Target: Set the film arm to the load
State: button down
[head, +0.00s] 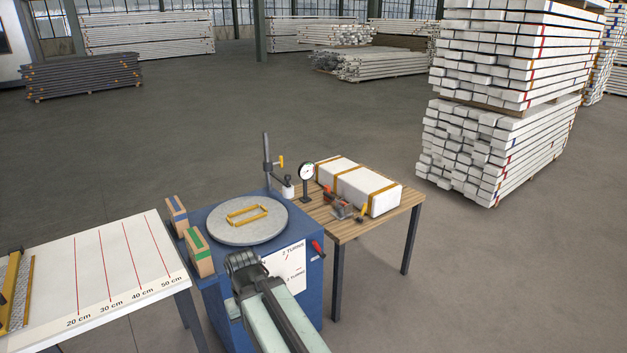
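A dark upright post (267,165) stands at the back of a blue machine (212,300). It carries a clamp with a yellow handle (281,161), and a small white roll (287,189) sits low beside it; this looks like the film arm. A round grey turntable (240,234) tops the machine, with a flat yellow rectangular frame (247,214) lying on it, perhaps the load. My gripper (242,262) is at the turntable's front edge, apart from post and roll. It is seen from behind, and its fingers cannot be made out.
Blocks with blue (177,213) and green (199,252) bands stand left of the turntable. A red handle (317,246) is on the machine's right. A wooden table (345,228) holds a dial gauge (306,170), a strapped white block (358,188) and tools. A marked white table (100,270) is left.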

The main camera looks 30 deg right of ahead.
aim_at(288, 189)
jog(key=u, duration=0.15)
jog(key=i, duration=0.95)
jog(key=z, duration=0.1)
